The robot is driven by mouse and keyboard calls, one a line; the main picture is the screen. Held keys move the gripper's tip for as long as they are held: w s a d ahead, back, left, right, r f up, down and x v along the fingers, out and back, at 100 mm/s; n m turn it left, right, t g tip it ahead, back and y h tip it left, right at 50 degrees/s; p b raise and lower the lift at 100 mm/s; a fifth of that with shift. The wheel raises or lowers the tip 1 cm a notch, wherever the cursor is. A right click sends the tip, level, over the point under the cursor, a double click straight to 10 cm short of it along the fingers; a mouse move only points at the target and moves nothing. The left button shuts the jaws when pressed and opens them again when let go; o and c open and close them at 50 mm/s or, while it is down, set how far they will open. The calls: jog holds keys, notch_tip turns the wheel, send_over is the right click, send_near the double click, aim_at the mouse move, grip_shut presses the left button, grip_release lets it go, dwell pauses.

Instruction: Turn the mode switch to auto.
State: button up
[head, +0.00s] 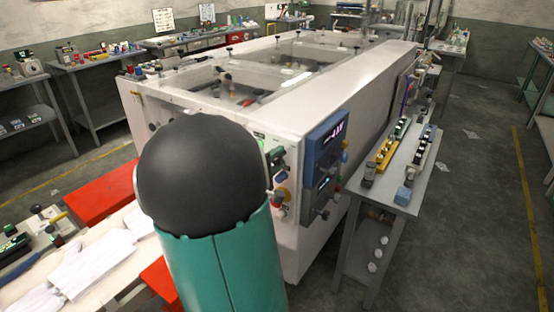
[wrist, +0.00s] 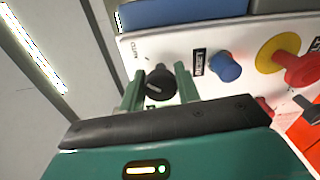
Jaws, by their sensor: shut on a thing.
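The mode switch appears to be the black round knob (wrist: 160,88) on the white panel in the wrist view. A short pale mark shows on its face, and small lettering at its upper left is too blurred to read surely. My gripper (wrist: 159,82) has one green finger on each side of the knob and is shut on it. In the head view my own arm covers the gripper and the knob. Only part of the control panel (head: 280,168) shows there, to the right of my arm.
Right of the knob are a blue button (wrist: 225,67) and a red mushroom button (wrist: 300,68) on a yellow disc. A blue display box (head: 325,140) juts from the white machine (head: 300,115). A grey side table (head: 385,190) stands close on the right.

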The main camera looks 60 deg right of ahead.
jog(key=shift+m, duration=0.6)
jog(key=o, duration=0.9)
jog(key=shift+o, duration=0.2)
jog(key=shift+a, duration=0.1)
jog(key=w+a, duration=0.2)
jog(key=a, duration=1.1)
jog(key=shift+a, duration=0.3)
jog(key=shift+w, duration=0.1)
